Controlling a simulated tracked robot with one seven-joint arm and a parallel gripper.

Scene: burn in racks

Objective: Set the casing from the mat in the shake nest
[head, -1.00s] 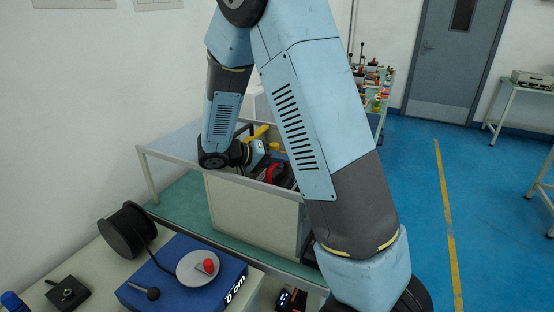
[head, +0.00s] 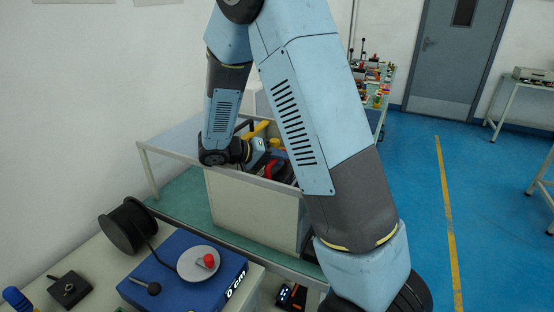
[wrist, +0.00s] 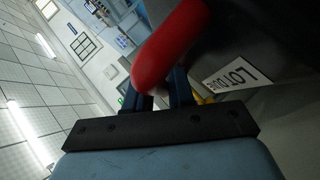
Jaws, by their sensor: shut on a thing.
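My gripper (head: 258,152) reaches into the open pale grey box on the green-topped bench. In the wrist view its two dark blue fingers (wrist: 166,92) are shut on a rounded red part (wrist: 170,45). The red part seems to belong to a dark grey body (wrist: 250,45) with a white lot label, which I take to be the casing. In the head view the red part (head: 270,169) shows beside the gripper, mostly hidden by the box wall and arm. I cannot single out the mat or the shake nest.
The pale grey box (head: 252,213) also holds yellow and dark items. A blue unit (head: 172,288) with a round grey plate and red knob stands in front, near a black spool (head: 126,226). My upper arm hides the bench's right side. Blue floor (head: 410,220) lies open at right.

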